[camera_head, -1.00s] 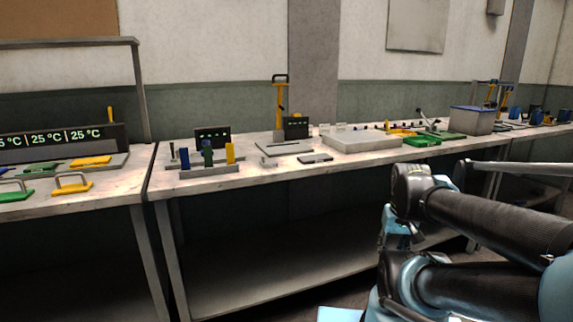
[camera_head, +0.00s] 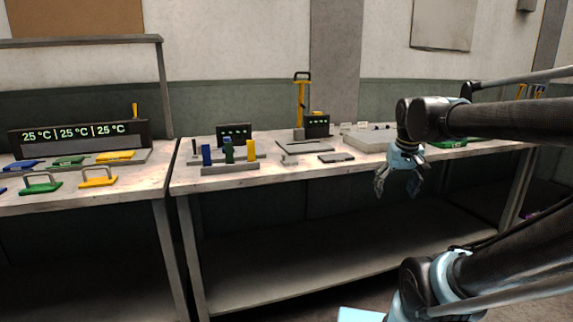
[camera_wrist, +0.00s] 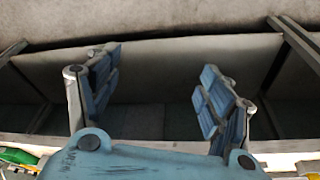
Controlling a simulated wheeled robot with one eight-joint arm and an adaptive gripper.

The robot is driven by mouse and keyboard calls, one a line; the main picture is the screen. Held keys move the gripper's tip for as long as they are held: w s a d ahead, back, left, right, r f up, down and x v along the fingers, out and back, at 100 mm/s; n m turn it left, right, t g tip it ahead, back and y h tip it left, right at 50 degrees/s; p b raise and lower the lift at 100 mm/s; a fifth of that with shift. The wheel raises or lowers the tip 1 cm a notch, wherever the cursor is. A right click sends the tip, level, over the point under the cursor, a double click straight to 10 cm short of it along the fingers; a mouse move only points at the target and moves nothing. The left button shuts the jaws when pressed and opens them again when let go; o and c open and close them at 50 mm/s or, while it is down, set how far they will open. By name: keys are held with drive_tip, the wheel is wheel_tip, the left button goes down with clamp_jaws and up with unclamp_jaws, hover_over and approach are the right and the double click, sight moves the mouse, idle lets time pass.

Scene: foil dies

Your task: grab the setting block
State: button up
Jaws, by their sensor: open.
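My gripper (camera_head: 397,185) hangs open and empty in front of the bench's front edge, fingers pointing down. In the wrist view its two blue-padded fingers (camera_wrist: 158,92) are wide apart with nothing between them. A small light grey block (camera_head: 289,160) sits near the front edge of the middle bench, left of my gripper and well apart from it. It may be the setting block, but it is too small to be sure. A dark flat plate (camera_head: 336,158) lies just right of it. The grey block does not show in the wrist view.
The middle bench (camera_head: 240,182) also carries a grey rack (camera_head: 230,169) with blue, green and yellow upright pieces, a yellow-framed press (camera_head: 301,100) and a light grey slab (camera_head: 360,137). A left bench (camera_head: 130,187) holds handled dies and a temperature display (camera_head: 80,136). Space before the benches looks free.

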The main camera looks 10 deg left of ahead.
drive_tip(key=w+a+r+n, duration=0.1)
drive_tip(key=w+a+r, duration=0.65)
drive_tip(key=a, duration=0.25)
wheel_tip(320, 180, up, 9)
drive_tip(key=n+y, duration=0.2)
drive_tip(key=n, duration=0.1)
hover_over(288, 159)
drive_tip(key=s+d, duration=0.4)
drive_tip(key=s, duration=0.3)
drive_tip(key=shift+t, duration=0.5)
drive_tip(key=x, duration=1.6)
drive_tip(key=shift+w+f, duration=0.25)
drive_tip(key=shift+w, duration=0.05)
drive_tip(key=c, duration=1.4)
